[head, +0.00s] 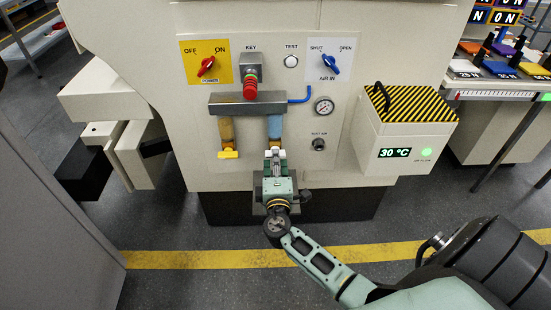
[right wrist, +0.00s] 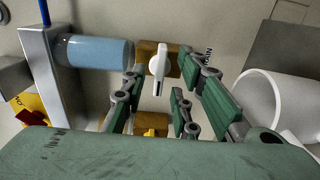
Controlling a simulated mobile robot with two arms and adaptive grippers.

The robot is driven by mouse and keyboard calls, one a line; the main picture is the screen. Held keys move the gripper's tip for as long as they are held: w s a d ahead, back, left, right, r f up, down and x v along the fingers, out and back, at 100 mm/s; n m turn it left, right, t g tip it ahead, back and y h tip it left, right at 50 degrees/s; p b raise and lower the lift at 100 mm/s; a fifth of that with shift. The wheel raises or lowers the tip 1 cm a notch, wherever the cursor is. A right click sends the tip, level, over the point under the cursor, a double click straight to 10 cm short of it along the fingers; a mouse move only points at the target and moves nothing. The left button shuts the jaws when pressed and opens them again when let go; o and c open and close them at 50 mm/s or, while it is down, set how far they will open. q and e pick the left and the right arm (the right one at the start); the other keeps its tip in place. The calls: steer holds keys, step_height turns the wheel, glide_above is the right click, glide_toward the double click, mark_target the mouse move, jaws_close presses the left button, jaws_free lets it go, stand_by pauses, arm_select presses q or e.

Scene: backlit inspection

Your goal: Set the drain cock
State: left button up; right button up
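Two bowls hang under a grey manifold (head: 262,103) on the machine's front panel: an amber bowl (head: 227,129) with a yellow drain cock (head: 229,154), and a blue bowl (head: 275,126). In the right wrist view the blue bowl (right wrist: 95,51) ends in a brass-coloured body with a white cock lever (right wrist: 159,70). My right gripper (head: 275,158) is at the blue bowl's lower end and hides most of that cock in the head view. Its green-padded fingers (right wrist: 163,92) are apart, with the white lever between them and gaps showing. My left gripper is not in view.
Above are a red power switch (head: 206,66), a red key knob (head: 250,88), a blue air valve (head: 329,64) and a gauge (head: 323,106). A striped-top box (head: 405,135) juts out at the right. A white round container (right wrist: 278,104) is close right of the fingers in the wrist view.

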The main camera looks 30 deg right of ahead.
steer(key=shift+x, duration=0.85)
steer(key=shift+c, duration=0.6)
jaws_close()
